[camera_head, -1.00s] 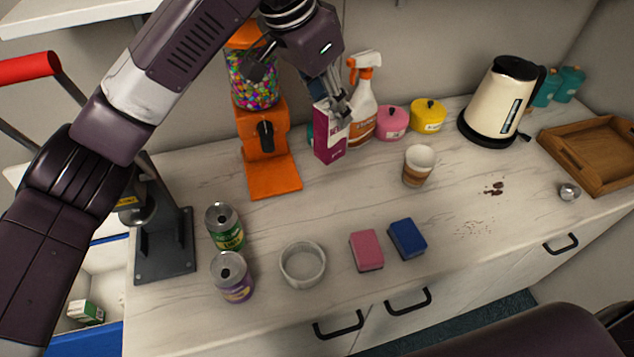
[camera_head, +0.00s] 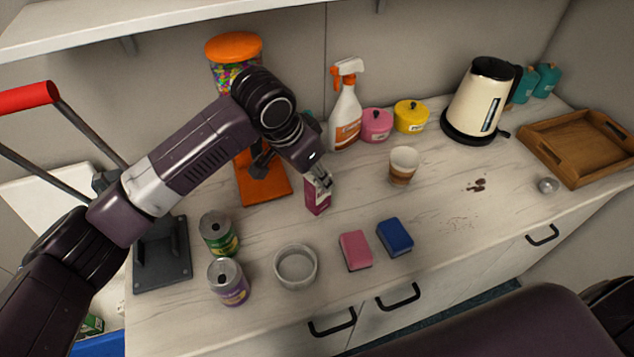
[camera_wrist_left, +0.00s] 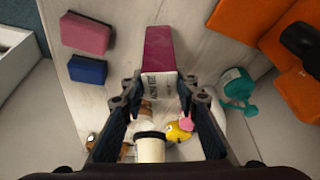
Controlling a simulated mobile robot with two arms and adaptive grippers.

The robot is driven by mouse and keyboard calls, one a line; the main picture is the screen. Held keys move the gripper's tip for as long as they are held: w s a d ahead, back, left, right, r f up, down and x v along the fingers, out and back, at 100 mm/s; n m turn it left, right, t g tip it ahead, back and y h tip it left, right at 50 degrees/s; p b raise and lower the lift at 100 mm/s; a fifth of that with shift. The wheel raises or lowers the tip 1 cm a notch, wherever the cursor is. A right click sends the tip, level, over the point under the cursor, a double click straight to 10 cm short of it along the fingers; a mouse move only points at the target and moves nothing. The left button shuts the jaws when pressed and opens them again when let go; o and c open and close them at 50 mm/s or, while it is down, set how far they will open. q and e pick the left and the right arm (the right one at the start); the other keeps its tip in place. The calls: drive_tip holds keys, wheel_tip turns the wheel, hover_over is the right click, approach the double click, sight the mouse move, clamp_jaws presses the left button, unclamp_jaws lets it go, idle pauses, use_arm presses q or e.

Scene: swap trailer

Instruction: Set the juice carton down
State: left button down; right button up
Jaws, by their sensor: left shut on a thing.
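The juice carton (camera_head: 317,201) is a small magenta and white box. In the left wrist view the carton (camera_wrist_left: 160,55) shows between the fingers of my left gripper (camera_wrist_left: 162,92). I cannot tell whether its bottom touches the counter. My right gripper is not in view.
A pink sponge (camera_head: 356,250) and a blue sponge (camera_head: 395,237) lie in front of the carton. A paper cup (camera_head: 403,166) and spray bottle (camera_head: 345,108) stand behind right. Counter beside the carton is clear.

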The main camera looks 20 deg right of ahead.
use_arm(q)
wheel_tip(320, 180, down, 3)
drive_tip(key=shift+r, duration=0.15)
drive_tip(key=shift+f, duration=0.35)
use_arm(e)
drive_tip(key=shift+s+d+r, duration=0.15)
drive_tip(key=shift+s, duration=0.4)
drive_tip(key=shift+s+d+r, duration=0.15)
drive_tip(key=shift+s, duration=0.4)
use_arm(q)
drive_tip(key=shift+f, duration=0.1)
drive_tip(key=c, duration=1.5)
unclamp_jaws()
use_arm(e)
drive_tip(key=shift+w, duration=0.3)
use_arm(q)
drive_tip(key=shift+r, duration=0.35)
drive_tip(key=b+v, duration=0.1)
drive_tip(key=v, duration=1)
drive_tip(key=shift+r, duration=0.25)
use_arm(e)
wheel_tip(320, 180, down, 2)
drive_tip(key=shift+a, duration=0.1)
